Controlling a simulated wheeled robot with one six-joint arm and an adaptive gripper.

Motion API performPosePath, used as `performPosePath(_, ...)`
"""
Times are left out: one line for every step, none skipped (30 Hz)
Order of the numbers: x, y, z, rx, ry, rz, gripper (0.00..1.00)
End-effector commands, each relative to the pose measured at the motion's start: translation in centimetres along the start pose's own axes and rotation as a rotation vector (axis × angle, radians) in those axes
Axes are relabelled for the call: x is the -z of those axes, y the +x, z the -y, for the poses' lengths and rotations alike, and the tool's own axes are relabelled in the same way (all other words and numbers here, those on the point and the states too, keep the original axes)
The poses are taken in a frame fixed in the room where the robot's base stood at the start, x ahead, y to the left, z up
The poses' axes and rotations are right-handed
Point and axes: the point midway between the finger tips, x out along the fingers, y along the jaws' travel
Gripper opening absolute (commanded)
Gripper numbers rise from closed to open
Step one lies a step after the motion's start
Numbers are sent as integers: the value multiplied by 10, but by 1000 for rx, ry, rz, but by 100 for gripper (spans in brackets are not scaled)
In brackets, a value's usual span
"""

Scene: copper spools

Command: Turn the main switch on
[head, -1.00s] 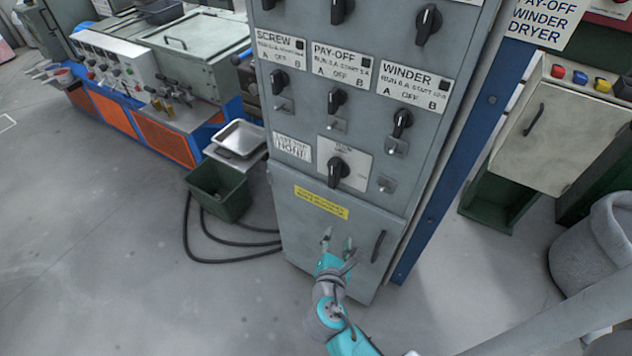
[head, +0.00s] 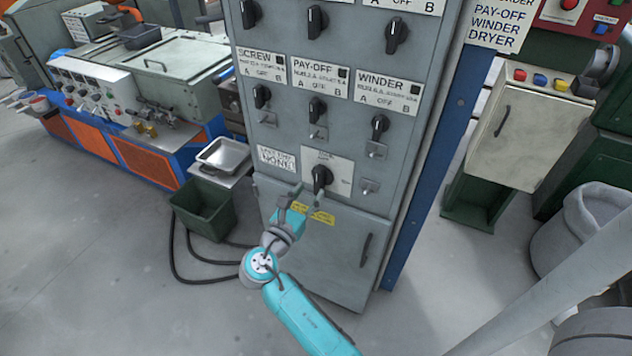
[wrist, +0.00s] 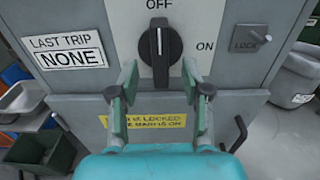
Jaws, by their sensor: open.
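The main switch (head: 321,179) is a black rotary knob on a pale plate low on the grey cabinet (head: 290,235). In the wrist view the knob (wrist: 160,52) stands upright, its white mark pointing up to OFF; ON is marked to its right. My gripper (head: 309,190) is just below the knob in the head view. In the wrist view my gripper (wrist: 166,80) is open, one finger low on each side of the knob, with nothing between the tips but the plate and the knob's lower end. I cannot tell whether the fingers touch it.
A yellow warning label (wrist: 145,121) is below the plate. A LOCK toggle (wrist: 250,38) is to the right. A door handle (head: 366,249) sticks out lower right. Rows of smaller knobs (head: 317,106) are above. A green bin (head: 203,210) and cables stand left on the floor.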

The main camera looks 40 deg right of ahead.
Motion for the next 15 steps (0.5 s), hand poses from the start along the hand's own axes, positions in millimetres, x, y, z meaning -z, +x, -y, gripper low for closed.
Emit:
performPosePath(0, 10, 1, 3, 1, 0, 48)
performPosePath(0, 15, 1, 4, 1, 0, 48)
performPosePath(-1, 22, 0, 3, 1, 1, 48)
performPosePath(-1, 26, 1, 3, 1, 1, 48)
performPosePath(0, 30, 0, 3, 1, 1, 48)
performPosePath(0, 35, 0, 2, 0, 0, 48)
performPosePath(0, 38, 0, 1, 1, 0, 48)
performPosePath(0, 41, 0, 1, 1, 0, 48)
performPosePath(0, 44, 0, 1, 1, 0, 48)
performPosePath(0, 46, 0, 0, 1, 0, 48)
performPosePath(0, 48, 0, 0, 1, 0, 48)
performPosePath(0, 50, 0, -1, 0, 0, 48)
performPosePath(0, 51, 0, -1, 0, 0, 48)
performPosePath(0, 52, 0, -1, 0, 0, 48)
performPosePath(0, 52, 0, -1, 0, 0, 48)
